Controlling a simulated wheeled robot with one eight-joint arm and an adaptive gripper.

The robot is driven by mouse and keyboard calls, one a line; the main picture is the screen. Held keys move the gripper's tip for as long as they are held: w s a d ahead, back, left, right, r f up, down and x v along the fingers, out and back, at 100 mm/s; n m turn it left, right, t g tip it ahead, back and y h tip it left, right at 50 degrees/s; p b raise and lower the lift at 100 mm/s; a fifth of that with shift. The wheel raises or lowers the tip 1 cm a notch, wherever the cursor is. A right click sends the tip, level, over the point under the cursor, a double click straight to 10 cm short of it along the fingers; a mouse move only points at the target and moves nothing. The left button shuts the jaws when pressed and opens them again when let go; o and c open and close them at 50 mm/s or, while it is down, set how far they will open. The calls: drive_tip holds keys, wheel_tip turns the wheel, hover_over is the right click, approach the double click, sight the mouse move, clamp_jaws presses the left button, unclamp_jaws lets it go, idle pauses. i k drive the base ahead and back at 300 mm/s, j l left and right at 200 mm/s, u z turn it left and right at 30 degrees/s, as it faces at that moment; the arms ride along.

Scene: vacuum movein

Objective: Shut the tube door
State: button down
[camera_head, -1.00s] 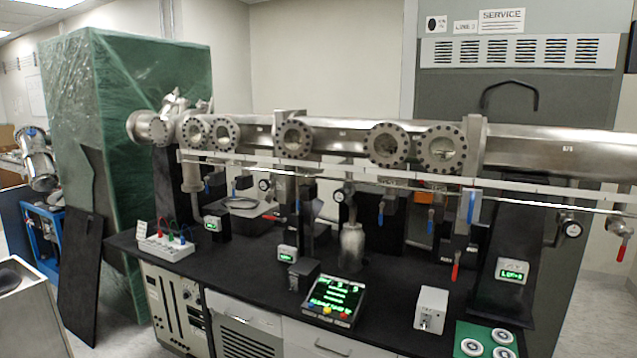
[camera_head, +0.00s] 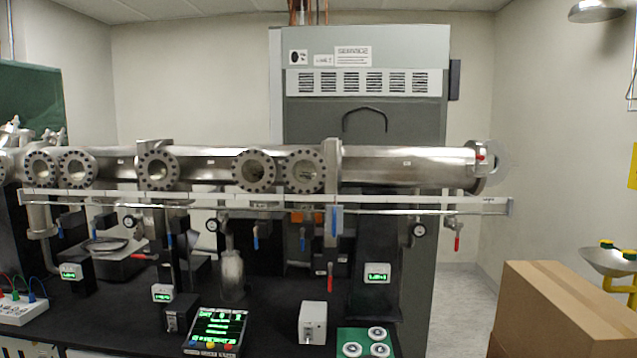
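The long steel tube (camera_head: 400,165) runs level across the view above the black bench. Its right end has a flange with a round door (camera_head: 492,165) and a small red-tipped part beside it. Several round bolted ports (camera_head: 305,171) face me along the tube. My gripper is not in view.
The black bench (camera_head: 110,325) carries a lit control panel (camera_head: 217,330), gauges and small boxes. A cardboard box (camera_head: 560,310) stands at the lower right, before an eyewash basin (camera_head: 610,260). A grey cabinet (camera_head: 365,115) stands behind the tube. Some floor shows between bench and box.

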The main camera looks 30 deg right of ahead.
sight(503, 157)
drive_tip(key=i+l+z, duration=0.1)
drive_tip(key=l, duration=0.3)
drive_tip(key=i+l, duration=0.1)
drive_tip(key=l, duration=0.3)
drive_tip(key=i+l+z, duration=0.15)
drive_tip(key=l, duration=0.2)
drive_tip(key=i+l+z, duration=0.1)
drive_tip(key=l, duration=0.3)
